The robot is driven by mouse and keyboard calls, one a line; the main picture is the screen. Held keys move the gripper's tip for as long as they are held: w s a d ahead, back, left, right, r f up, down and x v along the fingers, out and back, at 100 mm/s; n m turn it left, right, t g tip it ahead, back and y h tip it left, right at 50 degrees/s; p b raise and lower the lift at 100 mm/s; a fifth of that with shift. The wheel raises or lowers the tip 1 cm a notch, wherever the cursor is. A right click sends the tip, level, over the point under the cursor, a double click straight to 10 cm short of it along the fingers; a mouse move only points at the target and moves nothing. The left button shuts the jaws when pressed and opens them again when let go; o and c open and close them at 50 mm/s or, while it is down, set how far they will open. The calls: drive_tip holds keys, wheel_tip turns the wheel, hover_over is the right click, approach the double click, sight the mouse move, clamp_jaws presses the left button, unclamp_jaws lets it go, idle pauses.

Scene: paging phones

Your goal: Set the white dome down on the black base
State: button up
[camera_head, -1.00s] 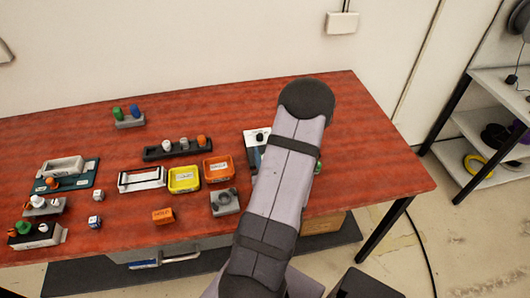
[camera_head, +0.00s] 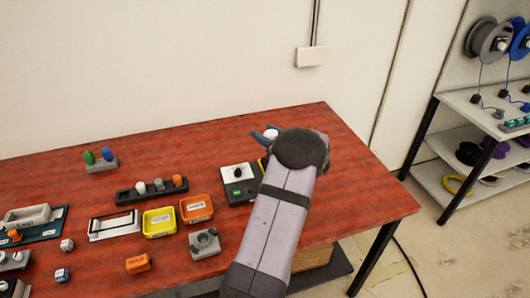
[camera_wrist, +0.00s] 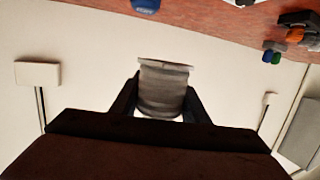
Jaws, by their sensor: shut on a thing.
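My gripper (camera_head: 265,136) is raised over the far right part of the table, its blue-grey fingers pointing away from me. A small white thing, likely the white dome (camera_head: 271,132), shows between the fingers. In the wrist view my gripper (camera_wrist: 163,103) is shut on it, and the dome (camera_wrist: 165,88) looks like a grey, shaded cylinder with a wider rim. My arm covers part of the table. I cannot tell which dark item is the black base.
A white-topped box with a black knob (camera_head: 239,174) stands left of my arm. A long black rack (camera_head: 135,194) holds several pegs. Yellow (camera_head: 158,222) and orange (camera_head: 196,209) bins and a grey block (camera_head: 204,244) stand nearer. The far middle is clear.

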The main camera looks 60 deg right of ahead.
drive_tip(key=d, duration=0.1)
drive_tip(key=d+f, duration=0.1)
drive_tip(key=d, duration=0.1)
drive_tip(key=shift+d+f, duration=0.3)
drive_tip(key=shift+f, duration=0.05)
drive_tip(key=shift+f, duration=0.25)
drive_tip(key=shift+f+b, duration=1.1)
drive_tip(key=shift+b, duration=0.05)
drive_tip(key=shift+f+b, duration=1.1)
drive_tip(key=shift+f, duration=1.6)
idle(3.2)
